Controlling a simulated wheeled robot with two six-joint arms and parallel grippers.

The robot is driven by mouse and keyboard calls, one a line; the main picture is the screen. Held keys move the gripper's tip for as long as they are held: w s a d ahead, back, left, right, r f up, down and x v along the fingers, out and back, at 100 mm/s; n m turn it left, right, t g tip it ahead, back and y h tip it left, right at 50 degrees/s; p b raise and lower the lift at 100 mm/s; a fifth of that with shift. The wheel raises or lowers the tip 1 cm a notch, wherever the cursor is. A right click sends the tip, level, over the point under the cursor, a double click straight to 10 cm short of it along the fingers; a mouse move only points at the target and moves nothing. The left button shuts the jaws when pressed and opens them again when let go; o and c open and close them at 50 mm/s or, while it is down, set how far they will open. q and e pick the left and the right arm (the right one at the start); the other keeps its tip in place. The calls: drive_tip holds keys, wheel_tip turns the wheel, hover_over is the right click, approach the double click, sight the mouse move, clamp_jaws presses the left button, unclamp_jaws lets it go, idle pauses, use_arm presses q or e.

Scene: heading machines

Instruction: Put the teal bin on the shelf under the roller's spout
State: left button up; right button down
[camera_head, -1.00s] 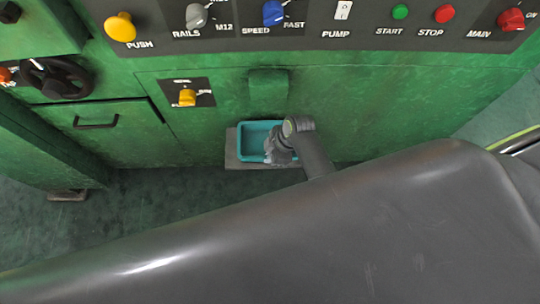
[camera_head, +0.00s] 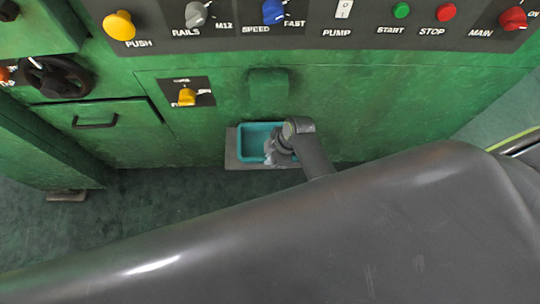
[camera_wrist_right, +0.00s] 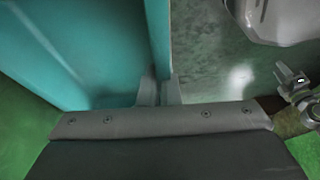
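The teal bin (camera_head: 262,128) is over the small grey shelf (camera_head: 232,158) at the foot of the green machine, below the green spout (camera_head: 268,84). It looks level and appears to rest on the shelf, but contact is not clear. My right gripper (camera_head: 272,156) is at the bin's right side. In the right wrist view, the fingers of the right gripper (camera_wrist_right: 160,92) lie on both sides of the bin's wall (camera_wrist_right: 158,35), closed on it. The bin's right end is partly hidden by my right arm. My left gripper does not show in the head view.
The machine's control panel (camera_head: 300,32) with knobs and buttons is above. A yellow knob (camera_head: 187,97), a drawer handle (camera_head: 95,124) and a handwheel (camera_head: 55,78) are at the left. The floor (camera_head: 150,215) left of the shelf is clear.

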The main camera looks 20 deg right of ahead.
drive_tip(key=c, duration=1.6)
unclamp_jaws()
drive_tip(key=shift+o, duration=0.2)
drive_tip(key=p+v, duration=0.3)
drive_tip(key=v, duration=1.4)
drive_tip(key=shift+r, duration=0.15)
